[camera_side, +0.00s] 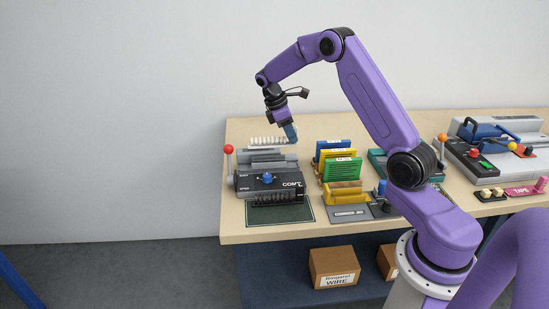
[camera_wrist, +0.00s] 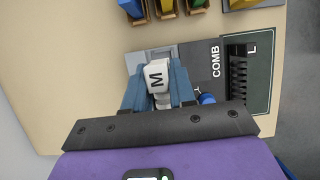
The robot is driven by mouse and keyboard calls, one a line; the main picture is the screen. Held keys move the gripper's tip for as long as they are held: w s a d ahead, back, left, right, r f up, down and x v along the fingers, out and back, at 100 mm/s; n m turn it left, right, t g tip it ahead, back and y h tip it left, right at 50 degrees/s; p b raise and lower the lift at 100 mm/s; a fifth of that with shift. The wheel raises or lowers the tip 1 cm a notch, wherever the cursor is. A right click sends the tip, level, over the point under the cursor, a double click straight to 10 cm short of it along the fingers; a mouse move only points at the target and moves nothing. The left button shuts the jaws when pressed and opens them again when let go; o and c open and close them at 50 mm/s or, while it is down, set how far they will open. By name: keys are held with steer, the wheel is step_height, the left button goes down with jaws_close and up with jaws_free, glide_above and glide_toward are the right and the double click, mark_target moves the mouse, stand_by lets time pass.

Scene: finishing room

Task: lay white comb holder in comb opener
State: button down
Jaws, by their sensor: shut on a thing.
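The white comb holder (camera_side: 266,141) shows in the side view as a pale toothed strip. My gripper (camera_side: 291,136) is shut on it at its right end. In the wrist view the holder's end, marked M (camera_wrist: 157,76), sits between the blue fingers of my gripper (camera_wrist: 158,68). The comb opener (camera_side: 258,183) is a dark grey machine with lettering, a blue knob and a red-ball lever. It also shows in the wrist view (camera_wrist: 201,58), partly hidden by the fingers. The holder is over the opener's back part; whether they touch is unclear.
Blue, yellow and green upright pieces (camera_side: 342,169) stand close on the right. The red-ball lever (camera_side: 228,150) rises at the left. The back-left tabletop is clear.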

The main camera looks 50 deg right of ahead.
mark_target(287, 145)
steer(key=shift+f, duration=3.6)
steer(key=shift+f, duration=0.55)
steer(key=c, duration=1.2)
jaws_free()
steer(key=shift+v, duration=5.45)
